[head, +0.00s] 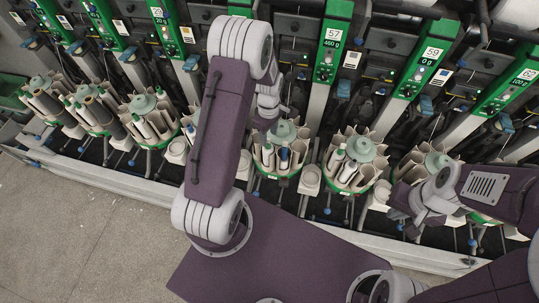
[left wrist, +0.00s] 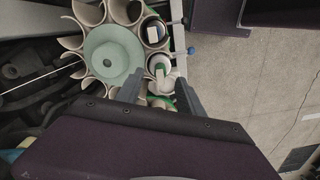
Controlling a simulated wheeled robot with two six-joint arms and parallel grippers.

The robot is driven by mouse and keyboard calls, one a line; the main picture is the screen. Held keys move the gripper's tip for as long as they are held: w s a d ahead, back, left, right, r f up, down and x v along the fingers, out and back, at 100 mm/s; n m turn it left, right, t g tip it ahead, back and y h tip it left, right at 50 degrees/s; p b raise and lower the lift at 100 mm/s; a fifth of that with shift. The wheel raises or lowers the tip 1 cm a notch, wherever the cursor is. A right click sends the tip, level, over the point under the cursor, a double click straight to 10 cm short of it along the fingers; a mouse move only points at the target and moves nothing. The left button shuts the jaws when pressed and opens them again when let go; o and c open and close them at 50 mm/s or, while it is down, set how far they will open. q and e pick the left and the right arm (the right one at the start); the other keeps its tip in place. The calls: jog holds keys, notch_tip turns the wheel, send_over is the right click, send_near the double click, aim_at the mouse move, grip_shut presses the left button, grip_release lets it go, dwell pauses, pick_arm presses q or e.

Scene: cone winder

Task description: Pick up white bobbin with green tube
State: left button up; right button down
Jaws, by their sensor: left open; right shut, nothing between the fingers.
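In the left wrist view a round magazine with a pale green hub (left wrist: 113,55) has a ring of beige pockets. A white bobbin with a green tube (left wrist: 160,68) stands in one pocket, just beyond my left fingertips. My left gripper (left wrist: 157,92) is open, its two fingers apart over the magazine's edge, with nothing clearly held. In the head view this magazine (head: 283,132) is in the middle, partly behind my left gripper (head: 265,118). My right gripper (head: 402,207) is shut and empty near a magazine on the right; its fingertips are hard to make out.
A pocket beside the white bobbin holds a dark bobbin with a white top (left wrist: 152,30). More magazines stand in a row, one to the right (head: 360,148) and several to the left (head: 145,103). Winder panels with green labels (head: 333,35) rise behind. Open grey floor (head: 90,235) lies in front.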

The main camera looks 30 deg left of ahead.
pick_arm(q)
jog(key=shift+d+f, duration=0.1)
jog(key=shift+d, duration=0.1)
jog(key=p, duration=0.2)
send_over(268, 156)
jog(key=w+a, duration=0.1)
jog(key=w, duration=0.1)
jog(key=f, duration=0.5)
jog(key=shift+a, duration=0.2)
jog(key=shift+f+b, duration=0.15)
jog(key=shift+b, duration=0.15)
jog(key=shift+d, duration=0.25)
jog(key=shift+c, duration=0.4)
jog(key=c, duration=0.5)
jog(key=shift+a, duration=0.1)
grip_shut()
